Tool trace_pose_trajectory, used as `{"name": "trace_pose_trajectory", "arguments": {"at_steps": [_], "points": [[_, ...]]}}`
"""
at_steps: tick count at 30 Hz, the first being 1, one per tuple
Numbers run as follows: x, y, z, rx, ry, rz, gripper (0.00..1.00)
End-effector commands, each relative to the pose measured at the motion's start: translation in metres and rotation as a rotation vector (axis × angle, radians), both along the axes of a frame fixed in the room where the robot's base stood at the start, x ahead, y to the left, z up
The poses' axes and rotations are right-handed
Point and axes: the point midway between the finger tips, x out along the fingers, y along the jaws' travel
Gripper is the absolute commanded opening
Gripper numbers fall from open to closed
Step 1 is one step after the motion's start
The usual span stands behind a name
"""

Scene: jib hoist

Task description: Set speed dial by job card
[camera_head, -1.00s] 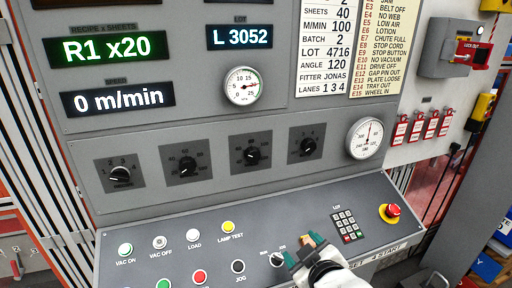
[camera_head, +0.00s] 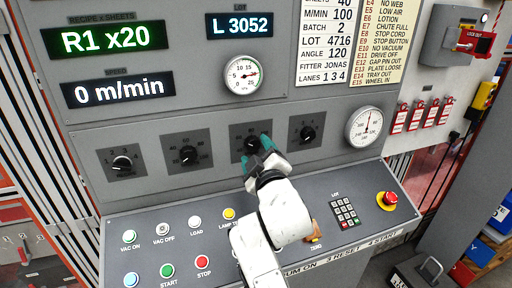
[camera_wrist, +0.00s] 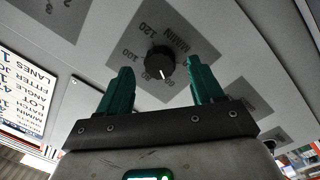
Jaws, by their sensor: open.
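The speed dial is a black knob with a white pointer, third in the row of dials (camera_head: 251,141). In the wrist view the knob (camera_wrist: 160,60) sits on a dark plate marked M/MIN, with 60, 80, 100 and 120 legible. Its pointer is near the 60. My gripper (camera_head: 259,157) is open in front of this dial. In the wrist view its teal fingers (camera_wrist: 160,75) stand on either side of the knob, with gaps to both. I cannot tell how deep they reach. The job card (camera_head: 327,50) reads M/MIN 100, BATCH 2, LOT 4716.
Neighbouring dials stand left (camera_head: 188,155) and right (camera_head: 307,133). A speed display (camera_head: 118,91) reads 0 m/min. Below, the sloped console has several buttons, a keypad (camera_head: 344,213) and a red emergency stop (camera_head: 389,198).

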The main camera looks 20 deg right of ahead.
Motion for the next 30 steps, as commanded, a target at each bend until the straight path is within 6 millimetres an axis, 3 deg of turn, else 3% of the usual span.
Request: {"name": "trace_pose_trajectory", "arguments": {"at_steps": [6,15,30], "points": [[0.016,-0.002,0.0,0.001,0.0,-0.001,0.66],[0.017,-0.002,-0.001,0.001,0.001,-0.001,0.66],[0.017,-0.002,-0.001,0.001,0.001,0.0,0.18]]}}
